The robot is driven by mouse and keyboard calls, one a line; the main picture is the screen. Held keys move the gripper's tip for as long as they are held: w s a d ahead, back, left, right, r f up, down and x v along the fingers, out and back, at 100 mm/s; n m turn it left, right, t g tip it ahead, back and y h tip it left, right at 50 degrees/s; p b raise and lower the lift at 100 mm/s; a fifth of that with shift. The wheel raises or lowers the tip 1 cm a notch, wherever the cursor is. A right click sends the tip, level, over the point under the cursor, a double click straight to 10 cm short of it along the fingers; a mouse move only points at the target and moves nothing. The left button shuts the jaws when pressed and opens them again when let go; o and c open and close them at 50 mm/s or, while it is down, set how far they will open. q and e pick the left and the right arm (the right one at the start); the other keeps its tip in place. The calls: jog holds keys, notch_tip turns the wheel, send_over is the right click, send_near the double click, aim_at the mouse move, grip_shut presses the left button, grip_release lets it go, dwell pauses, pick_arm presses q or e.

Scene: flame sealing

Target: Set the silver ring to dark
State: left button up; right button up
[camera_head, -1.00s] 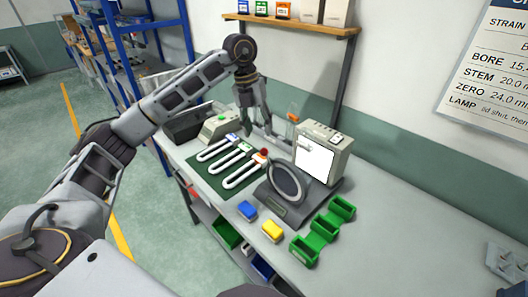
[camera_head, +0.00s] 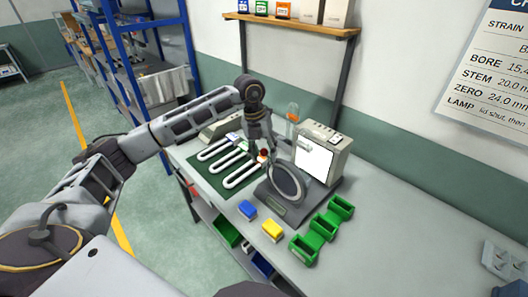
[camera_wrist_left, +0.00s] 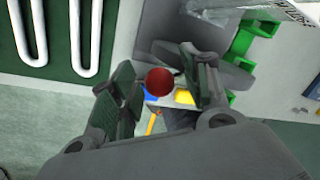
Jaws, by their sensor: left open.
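The silver ring (camera_head: 301,182) is the pale rim of an upright round frame on a dark grey stand (camera_head: 268,200) beside a lit white panel (camera_head: 313,160). I cannot read its setting. My left gripper (camera_head: 268,151) is open just behind and left of the ring, above the bench. In the left wrist view its fingers (camera_wrist_left: 160,95) stand apart with a red ball (camera_wrist_left: 158,82) showing between them; I cannot tell whether they touch it. The ball shows partly in the head view near the tubes. My right gripper is out of view.
White U-shaped tubes (camera_head: 240,174) lie on a green mat (camera_head: 205,176) left of the stand. A blue rack (camera_head: 188,50) stands behind left.

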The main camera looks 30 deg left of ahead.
pick_arm(q)
grip_shut()
dwell(0.3)
